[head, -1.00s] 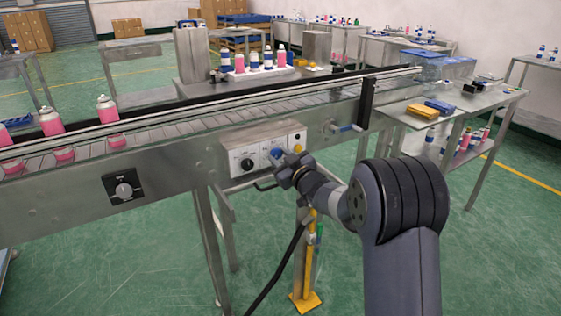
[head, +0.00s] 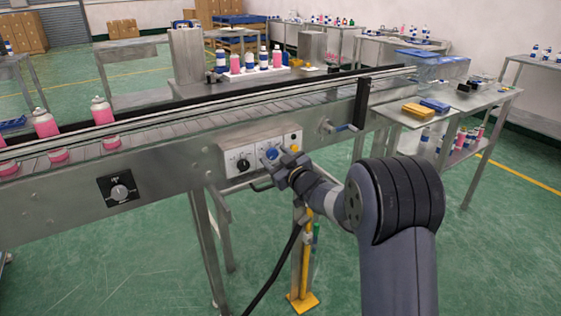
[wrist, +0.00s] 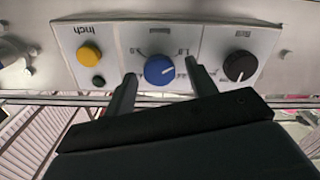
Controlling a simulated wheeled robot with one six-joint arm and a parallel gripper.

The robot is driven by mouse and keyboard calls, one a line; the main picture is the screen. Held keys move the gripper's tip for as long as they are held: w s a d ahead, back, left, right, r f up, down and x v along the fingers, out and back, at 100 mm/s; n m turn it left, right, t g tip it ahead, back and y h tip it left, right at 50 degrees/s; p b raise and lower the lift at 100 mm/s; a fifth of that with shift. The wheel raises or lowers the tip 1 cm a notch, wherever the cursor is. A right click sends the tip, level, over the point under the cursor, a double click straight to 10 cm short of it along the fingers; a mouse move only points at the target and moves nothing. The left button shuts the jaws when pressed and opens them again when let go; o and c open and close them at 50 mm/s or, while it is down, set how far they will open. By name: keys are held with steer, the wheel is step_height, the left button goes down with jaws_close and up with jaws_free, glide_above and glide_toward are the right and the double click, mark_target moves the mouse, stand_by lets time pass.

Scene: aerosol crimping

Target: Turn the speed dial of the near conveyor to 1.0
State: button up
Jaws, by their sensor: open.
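The near conveyor's control panel (head: 262,153) has a blue dial (head: 271,153), a black dial (head: 243,165) and a yellow button (head: 295,148). In the wrist view the blue dial (wrist: 159,69) has scale marks around it, and a "1.0" shows above right of it, close to one finger. My gripper (wrist: 160,76) is open, with one finger on each side of the blue dial. I cannot tell whether the fingers touch it. The dial's exact pointer setting is too small to read. In the head view my gripper (head: 283,164) is in front of the panel.
Another black dial (head: 119,190) sits on a dark plate farther left on the conveyor side. Pink cans (head: 102,111) stand on the belt. A blue-handled crank (head: 343,127) sticks out right of the panel. A yellow-footed post (head: 303,298) stands below my arm.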

steer(key=v, duration=1)
steer(key=shift+s+d, duration=0.25)
steer(key=shift+c, duration=0.3)
